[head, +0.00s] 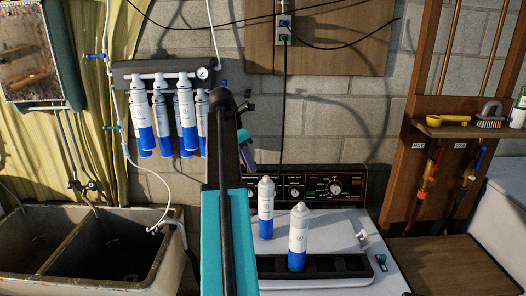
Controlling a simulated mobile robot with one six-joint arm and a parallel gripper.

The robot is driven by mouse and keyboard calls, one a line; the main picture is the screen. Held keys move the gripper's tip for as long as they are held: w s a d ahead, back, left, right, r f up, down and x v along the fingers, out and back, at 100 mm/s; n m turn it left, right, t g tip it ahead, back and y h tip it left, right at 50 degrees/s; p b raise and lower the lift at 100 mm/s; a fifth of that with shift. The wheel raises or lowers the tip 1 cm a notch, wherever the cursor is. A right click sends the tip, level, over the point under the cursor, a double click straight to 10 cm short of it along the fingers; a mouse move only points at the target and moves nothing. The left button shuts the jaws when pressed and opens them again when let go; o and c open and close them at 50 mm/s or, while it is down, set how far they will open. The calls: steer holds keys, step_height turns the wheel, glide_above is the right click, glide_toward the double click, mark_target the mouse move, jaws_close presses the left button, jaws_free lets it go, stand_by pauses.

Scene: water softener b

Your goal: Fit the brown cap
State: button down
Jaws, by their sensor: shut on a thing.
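My arm (230,235), teal with black parts, rises through the middle of the head view toward the filter rack. My gripper's fingers cannot be made out; the arm's end seems hidden behind its own links. I cannot pick out a brown cap. Several white and blue filter canisters (187,120) hang upright from a dark wall bracket (140,68) left of my arm. Two more canisters stand upright on the white machine, one at the back (265,207) and one nearer (298,238). A small purple piece (246,156) shows just right of my arm, partly covered.
A double stone sink (100,250) stands at left. The white machine (340,225) has a dark control panel (309,187) behind its top. A wooden shelf (455,131) at right holds a yellow tool (447,119) and a brush (490,115). A white hose (150,180) hangs beside the rack.

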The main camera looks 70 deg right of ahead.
steer(key=s+d+r, duration=0.2)
steer(key=s+r, duration=0.1)
steer(key=s, duration=0.2)
stand_by(0.3)
glide_above(265, 177)
steer(key=shift+w+a+f, duration=0.1)
steer(key=shift+w+f, duration=0.05)
steer(key=shift+f, duration=0.95)
steer(key=shift+w+a+f, duration=0.1)
steer(key=shift+w+f, duration=0.05)
steer(key=shift+f, duration=0.95)
steer(key=shift+f, duration=1.5)
steer(key=c, duration=1.3)
jaws_free()
steer(key=shift+c, duration=0.2)
steer(key=shift+w+r, duration=0.1)
steer(key=shift+r, duration=0.05)
steer(key=b+v, duration=0.4)
steer(key=v, duration=0.9)
steer(key=shift+a+r+b, duration=0.25)
steer(key=shift+r+b, duration=0.05)
steer(key=shift+b, duration=0.1)
